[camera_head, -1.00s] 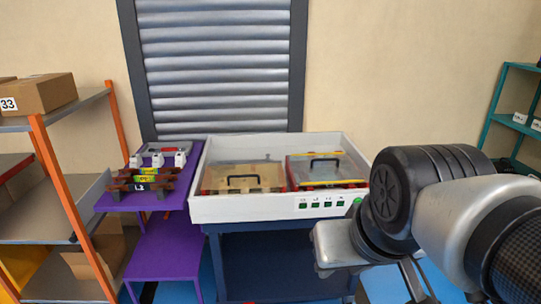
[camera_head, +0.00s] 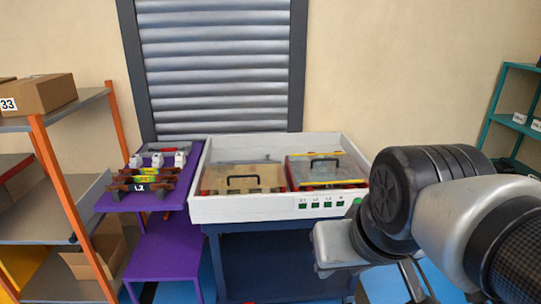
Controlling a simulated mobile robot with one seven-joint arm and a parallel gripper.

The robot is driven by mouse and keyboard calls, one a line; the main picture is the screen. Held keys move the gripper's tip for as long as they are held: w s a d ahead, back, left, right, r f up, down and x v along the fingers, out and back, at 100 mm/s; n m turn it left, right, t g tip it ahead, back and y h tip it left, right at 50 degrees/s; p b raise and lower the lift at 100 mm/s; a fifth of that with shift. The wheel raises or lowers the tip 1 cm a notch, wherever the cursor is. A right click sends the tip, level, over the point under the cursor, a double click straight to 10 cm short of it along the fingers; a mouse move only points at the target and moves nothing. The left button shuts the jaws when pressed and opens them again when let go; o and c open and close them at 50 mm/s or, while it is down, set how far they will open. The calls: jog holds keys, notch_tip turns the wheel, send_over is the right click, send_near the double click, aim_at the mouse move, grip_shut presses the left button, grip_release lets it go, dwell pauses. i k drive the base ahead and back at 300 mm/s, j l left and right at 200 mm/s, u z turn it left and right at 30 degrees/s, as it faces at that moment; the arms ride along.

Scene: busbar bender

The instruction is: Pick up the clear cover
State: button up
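A clear cover (camera_head: 313,165) with a dark handle and yellow-red edging lies in the right part of the white bin (camera_head: 262,208). A tan panel (camera_head: 243,180) with a dark handle lies in the left part of the same bin. My arm fills the right side of the head view. My gripper's fingers are not seen; only part of the wrist shows at the lower right, in front of and to the right of the bin. Whether the gripper is open or shut is hidden.
The bin stands on a dark blue table (camera_head: 270,258). A purple stand (camera_head: 165,250) with bars and white parts is at left. An orange-post shelf (camera_head: 55,185) with cardboard boxes is further left. A teal shelf (camera_head: 490,115) is at the far right.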

aim_at(323, 168)
jog(key=i+l, duration=0.25)
jog(key=i, duration=0.15)
jog(key=i+l, duration=0.25)
jog(key=i, duration=0.2)
jog(key=i+l, duration=0.2)
jog(key=i, duration=0.2)
jog(key=i+l, duration=0.25)
jog(key=i, duration=0.2)
